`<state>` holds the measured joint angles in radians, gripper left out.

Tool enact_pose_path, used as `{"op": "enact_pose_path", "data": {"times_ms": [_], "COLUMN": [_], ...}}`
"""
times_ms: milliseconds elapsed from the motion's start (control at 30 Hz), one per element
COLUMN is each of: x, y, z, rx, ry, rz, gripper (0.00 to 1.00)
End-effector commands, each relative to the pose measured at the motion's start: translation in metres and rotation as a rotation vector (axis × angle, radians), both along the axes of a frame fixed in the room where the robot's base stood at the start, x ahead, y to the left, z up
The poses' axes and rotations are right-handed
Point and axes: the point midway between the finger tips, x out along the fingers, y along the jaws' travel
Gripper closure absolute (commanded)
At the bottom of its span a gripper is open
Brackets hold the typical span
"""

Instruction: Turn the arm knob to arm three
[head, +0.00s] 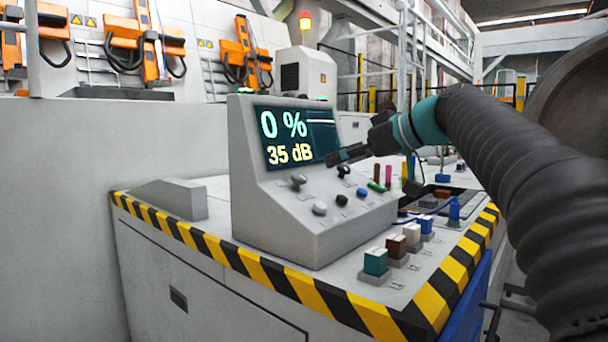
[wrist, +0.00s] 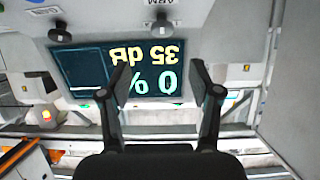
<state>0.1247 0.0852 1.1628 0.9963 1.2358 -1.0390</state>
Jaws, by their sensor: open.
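The console (head: 262,218) has a sloped face with a screen (head: 300,137) reading "0 %" and "35 dB". In the wrist view, upside down, the arm knob (wrist: 160,28) sits beside lettering that seems to read ARM. Which position it points to cannot be told. A second dark knob (head: 343,171) is to its right; it also shows in the wrist view (wrist: 60,30). My gripper (head: 342,156) is open and empty in front of the screen, apart from the knobs; in the wrist view its fingers (wrist: 160,80) frame the screen.
Coloured block switches (head: 375,262) stand on the bench in front. Upright coloured pegs (head: 388,176) stand behind, at right. Striped edging (head: 270,272) borders the bench.

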Motion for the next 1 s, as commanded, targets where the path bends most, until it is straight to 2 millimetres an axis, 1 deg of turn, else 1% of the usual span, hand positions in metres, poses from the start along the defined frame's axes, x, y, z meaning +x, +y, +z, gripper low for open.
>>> {"op": "enact_pose_path", "data": {"times_ms": [33, 200, 400, 500, 700, 1000], "x": [0.005, 0.023, 0.044, 0.052, 0.062, 0.064], "y": [0.010, 0.035, 0.060, 0.070, 0.081, 0.083], "z": [-0.005, -0.018, -0.031, -0.036, -0.043, -0.044], "rx": [0.001, 0.000, -0.001, -0.001, 0.000, 0.000], "ry": [0.003, 0.004, 0.003, 0.002, 0.001, 0.002], "rz": [0.007, 0.010, 0.007, 0.005, 0.002, 0.001], "gripper": [0.37, 0.37, 0.37, 0.37, 0.37, 0.37]}}
